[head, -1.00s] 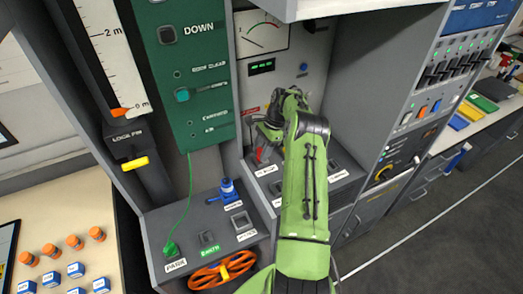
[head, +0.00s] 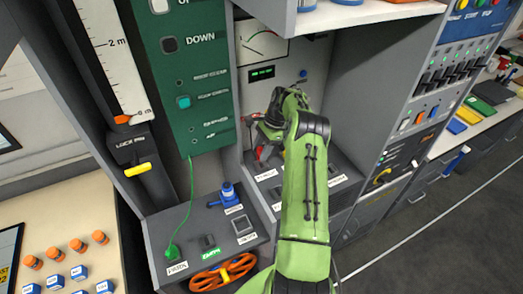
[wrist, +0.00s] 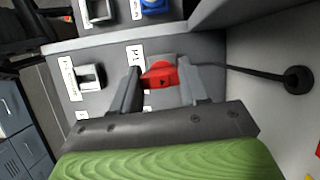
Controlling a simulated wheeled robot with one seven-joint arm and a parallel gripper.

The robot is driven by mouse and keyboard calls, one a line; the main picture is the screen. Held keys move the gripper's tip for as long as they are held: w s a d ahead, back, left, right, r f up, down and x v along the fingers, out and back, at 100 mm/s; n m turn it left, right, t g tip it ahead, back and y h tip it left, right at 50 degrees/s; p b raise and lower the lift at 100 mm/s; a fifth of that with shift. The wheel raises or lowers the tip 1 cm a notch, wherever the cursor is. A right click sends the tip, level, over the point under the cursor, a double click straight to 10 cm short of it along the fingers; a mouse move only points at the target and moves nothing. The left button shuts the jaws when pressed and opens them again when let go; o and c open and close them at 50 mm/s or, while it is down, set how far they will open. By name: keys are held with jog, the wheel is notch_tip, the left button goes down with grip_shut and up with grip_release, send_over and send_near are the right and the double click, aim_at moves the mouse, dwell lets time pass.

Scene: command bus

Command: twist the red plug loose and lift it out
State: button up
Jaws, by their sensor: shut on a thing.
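The red plug (wrist: 162,76) shows in the wrist view between my two dark fingers, low over the grey panel. A black cable runs from beside it to a round black fitting (wrist: 298,80) on the right wall. My gripper (wrist: 163,86) is shut on the plug. In the head view a small red part of the plug (head: 265,152) shows by my gripper, left of my green arm. Whether the plug still sits in its socket cannot be seen; the fingers hide its base. A white label, partly covered, lies beside it.
Other sockets with labels stand on the panel, one grey (wrist: 91,77). A blue plug (head: 228,194) and a green plug (head: 172,250) on a green cable sit on the lower left panel, above an orange handwheel (head: 222,272). Walls and an overhead shelf (head: 345,15) enclose the recess.

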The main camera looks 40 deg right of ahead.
jog(key=shift+r+p, duration=1.5)
jog(key=shift+r, duration=0.7)
jog(key=shift+f, duration=0.1)
